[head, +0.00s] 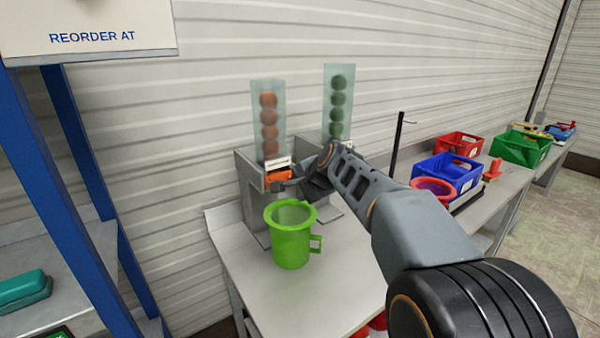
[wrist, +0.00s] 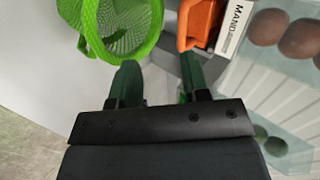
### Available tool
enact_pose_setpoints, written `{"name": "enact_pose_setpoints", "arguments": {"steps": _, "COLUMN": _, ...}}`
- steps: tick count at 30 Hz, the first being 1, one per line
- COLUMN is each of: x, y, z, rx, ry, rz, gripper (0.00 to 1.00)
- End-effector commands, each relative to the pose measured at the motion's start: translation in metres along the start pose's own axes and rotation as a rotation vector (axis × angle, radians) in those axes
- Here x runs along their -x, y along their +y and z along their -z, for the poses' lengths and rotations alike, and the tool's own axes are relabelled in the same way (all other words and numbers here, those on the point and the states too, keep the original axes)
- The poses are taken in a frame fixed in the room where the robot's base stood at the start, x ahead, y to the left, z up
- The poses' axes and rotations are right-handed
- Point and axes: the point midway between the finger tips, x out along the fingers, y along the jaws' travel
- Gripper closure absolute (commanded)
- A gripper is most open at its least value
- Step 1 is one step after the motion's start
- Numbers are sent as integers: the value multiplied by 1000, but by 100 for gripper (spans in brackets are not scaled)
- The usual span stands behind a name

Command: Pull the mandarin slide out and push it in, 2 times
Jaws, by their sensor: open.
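The mandarin slide (head: 277,175) is an orange piece with a handle, under a clear tube (head: 268,118) of orange fruits on a grey stand. In the wrist view the orange handle (wrist: 198,22) shows at the top, beside a white label (wrist: 233,25) reading "MAND". My gripper (head: 293,184) is close to the slide, at its right in the head view. In the wrist view my gripper (wrist: 160,78) is open, with nothing seen between the fingers. The handle lies beyond the right fingertip; whether they touch I cannot tell.
A green jug-like container (head: 290,248) stands on the bench in front of the stand; its mesh inside shows in the wrist view (wrist: 118,25). A second tube (head: 338,100) of green fruits stands at the right, its base hidden by my arm. Blue (head: 447,172) and red bins (head: 458,146) stand further right.

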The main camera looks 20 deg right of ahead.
Motion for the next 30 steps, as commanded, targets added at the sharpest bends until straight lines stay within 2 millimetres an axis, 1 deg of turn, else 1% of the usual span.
{"name": "enact_pose_setpoints", "arguments": {"steps": 1, "x": -3, "y": -10, "z": 7, "rx": -44, "ry": 4, "rz": 21, "gripper": 57}}
{"name": "enact_pose_setpoints", "arguments": {"steps": 3, "x": -9, "y": -19, "z": 12, "rx": -88, "ry": 6, "rz": 42, "gripper": 57}}
{"name": "enact_pose_setpoints", "arguments": {"steps": 5, "x": -17, "y": -23, "z": 15, "rx": -108, "ry": 6, "rz": 51, "gripper": 57}}
{"name": "enact_pose_setpoints", "arguments": {"steps": 12, "x": -59, "y": -26, "z": 14, "rx": -115, "ry": 4, "rz": 54, "gripper": 57}}
{"name": "enact_pose_setpoints", "arguments": {"steps": 18, "x": -88, "y": -28, "z": 14, "rx": -113, "ry": 5, "rz": 56, "gripper": 57}}
{"name": "enact_pose_setpoints", "arguments": {"steps": 21, "x": -97, "y": -29, "z": 14, "rx": -113, "ry": 5, "rz": 55, "gripper": 57}}
{"name": "enact_pose_setpoints", "arguments": {"steps": 24, "x": -102, "y": -30, "z": 14, "rx": -112, "ry": 6, "rz": 57, "gripper": 57}}
{"name": "enact_pose_setpoints", "arguments": {"steps": 30, "x": -105, "y": -30, "z": 14, "rx": -112, "ry": 6, "rz": 57, "gripper": 57}}
